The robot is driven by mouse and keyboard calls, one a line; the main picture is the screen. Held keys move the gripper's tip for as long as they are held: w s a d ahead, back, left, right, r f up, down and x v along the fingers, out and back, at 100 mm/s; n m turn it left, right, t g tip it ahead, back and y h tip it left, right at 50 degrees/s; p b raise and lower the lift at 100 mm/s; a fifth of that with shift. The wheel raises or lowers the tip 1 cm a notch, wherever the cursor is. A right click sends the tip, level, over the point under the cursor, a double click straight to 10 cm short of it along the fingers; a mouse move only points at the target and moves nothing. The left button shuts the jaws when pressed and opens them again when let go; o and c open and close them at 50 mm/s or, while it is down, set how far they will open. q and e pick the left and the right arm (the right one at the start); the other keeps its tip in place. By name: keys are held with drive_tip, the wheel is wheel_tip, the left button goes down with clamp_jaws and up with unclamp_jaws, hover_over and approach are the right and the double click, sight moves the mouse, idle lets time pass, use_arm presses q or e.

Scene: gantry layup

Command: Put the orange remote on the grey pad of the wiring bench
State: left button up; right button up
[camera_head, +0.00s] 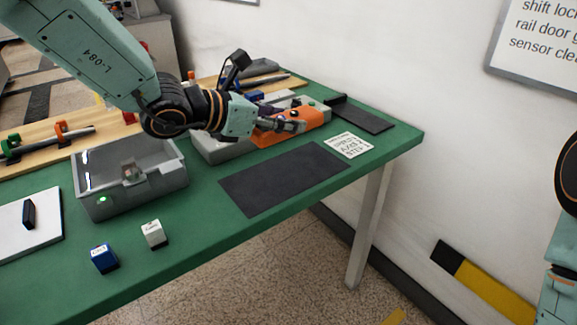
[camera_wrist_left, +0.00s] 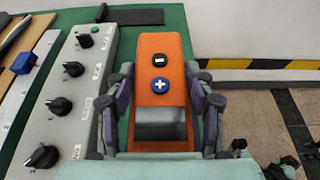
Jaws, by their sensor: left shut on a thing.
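The orange remote (camera_head: 312,117) is between the fingers of my left gripper (camera_head: 290,126), close to the grey control box (camera_head: 215,150). In the left wrist view the remote (camera_wrist_left: 160,60) lies lengthwise between both fingers, with a blue plus button and a dark minus button facing the camera. My left gripper (camera_wrist_left: 162,108) is shut on its sides. I cannot tell whether it touches the bench below. The dark grey pad (camera_head: 283,178) lies flat and bare on the green wiring bench (camera_head: 195,235), nearer than the remote. My right gripper is out of view.
A white printed card (camera_head: 343,146) lies right of the pad, and a smaller dark mat (camera_head: 365,116) behind it. A grey open bin (camera_head: 130,190), a blue block (camera_head: 104,258) and a white block (camera_head: 154,234) stand left. Knobs (camera_wrist_left: 60,105) line the control box.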

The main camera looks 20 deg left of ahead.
use_arm(q)
drive_tip(key=b, duration=0.2)
hover_over(283, 175)
wheel_tip(283, 175, down, 6)
drive_tip(key=shift+s+r, duration=0.1)
drive_tip(key=shift+r, duration=0.1)
drive_tip(key=shift+w+f+b, duration=0.2)
drive_tip(key=shift+f+b, duration=0.1)
drive_tip(key=shift+f, duration=0.35)
drive_tip(key=shift+s+f+b, duration=0.25)
drive_tip(key=shift+f+b, duration=0.25)
drive_tip(key=shift+f, duration=0.85)
drive_tip(key=shift+w+f, duration=0.15)
drive_tip(key=shift+w, duration=0.1)
drive_tip(key=shift+s+f+b, duration=0.1)
drive_tip(key=shift+s+b, duration=0.1)
drive_tip(key=shift+b, duration=0.15)
